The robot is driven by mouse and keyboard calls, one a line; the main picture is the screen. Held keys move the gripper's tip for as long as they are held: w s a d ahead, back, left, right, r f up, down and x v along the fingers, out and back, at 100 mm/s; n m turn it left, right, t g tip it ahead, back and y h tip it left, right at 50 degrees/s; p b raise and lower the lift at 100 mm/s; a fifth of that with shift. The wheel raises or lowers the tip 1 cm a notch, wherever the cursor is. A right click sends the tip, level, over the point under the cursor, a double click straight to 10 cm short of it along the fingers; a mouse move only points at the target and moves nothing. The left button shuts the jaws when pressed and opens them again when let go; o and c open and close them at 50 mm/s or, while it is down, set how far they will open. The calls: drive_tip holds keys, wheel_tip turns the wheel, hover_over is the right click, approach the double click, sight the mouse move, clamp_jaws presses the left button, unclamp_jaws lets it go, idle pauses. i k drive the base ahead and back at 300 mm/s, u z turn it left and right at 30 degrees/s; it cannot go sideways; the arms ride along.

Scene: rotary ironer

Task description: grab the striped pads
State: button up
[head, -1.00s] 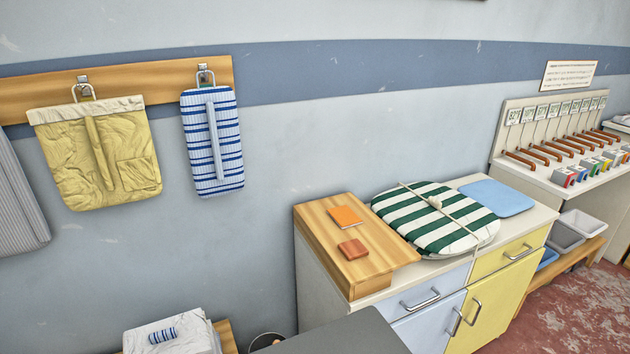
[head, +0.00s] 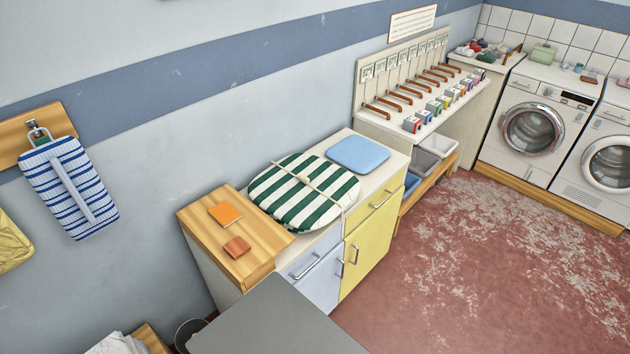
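The green-and-white striped pads (head: 303,191) lie flat on top of the low cabinet, a stack of rounded shape with a cord tied across it. A wooden board (head: 245,263) is to their left and a flat blue pad (head: 357,154) is to their right. A blue-and-white striped bag (head: 68,187) with a long strap hangs from a hook on the wall at the left. My gripper is not in view.
The cabinet has a blue drawer front (head: 309,262) and a yellow door (head: 368,249). An orange booklet (head: 225,215) and a small brown block (head: 237,247) lie on the board. A dark grey surface (head: 275,325) is in front. The red floor (head: 480,270) at right is clear.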

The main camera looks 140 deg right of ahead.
sight(302, 193)
drive_tip(key=k, duration=0.7)
drive_tip(key=z, duration=4.8)
drive_tip(key=k, duration=0.7)
drive_tip(key=u, duration=0.25)
